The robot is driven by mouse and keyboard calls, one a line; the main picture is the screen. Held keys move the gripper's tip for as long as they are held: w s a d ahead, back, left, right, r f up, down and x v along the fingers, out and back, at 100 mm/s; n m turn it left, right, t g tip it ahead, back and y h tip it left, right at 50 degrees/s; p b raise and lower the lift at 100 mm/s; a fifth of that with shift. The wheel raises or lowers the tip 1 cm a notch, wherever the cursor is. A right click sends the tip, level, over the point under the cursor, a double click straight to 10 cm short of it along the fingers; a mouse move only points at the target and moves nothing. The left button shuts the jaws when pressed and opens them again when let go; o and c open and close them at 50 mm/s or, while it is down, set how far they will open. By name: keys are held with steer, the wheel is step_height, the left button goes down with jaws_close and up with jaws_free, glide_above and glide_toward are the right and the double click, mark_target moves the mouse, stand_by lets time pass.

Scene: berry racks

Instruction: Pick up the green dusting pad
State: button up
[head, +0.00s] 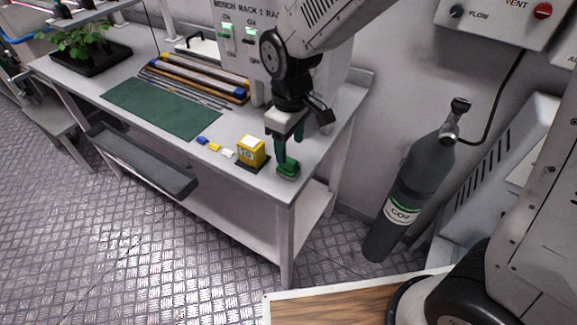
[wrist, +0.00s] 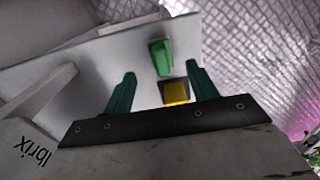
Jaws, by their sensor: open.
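The green dusting pad (head: 289,171) lies on the near right corner of the grey workbench. It also shows in the wrist view (wrist: 160,56), beyond my fingertips and roughly in line with the space between them. My gripper (head: 288,150) points down just above the pad, with its dark green fingers spread and nothing held. In the wrist view, my gripper (wrist: 161,69) shows one finger on each side of the picture's middle. In the head view, a finger overlaps the pad's upper part, so I cannot tell whether they touch.
A yellow box (head: 251,152) stands on a dark base left of the pad. Small blue, yellow and white pieces (head: 214,147) lie beside it. A green mat (head: 163,107) and several rods lie farther left. A CO2 cylinder (head: 408,190) stands right of the bench (head: 262,185).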

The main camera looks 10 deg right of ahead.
mark_target(288, 159)
steer(key=f, duration=0.7)
steer(key=shift+w+a, duration=0.15)
steer(key=shift+a, duration=0.05)
steer(key=c, duration=1.1)
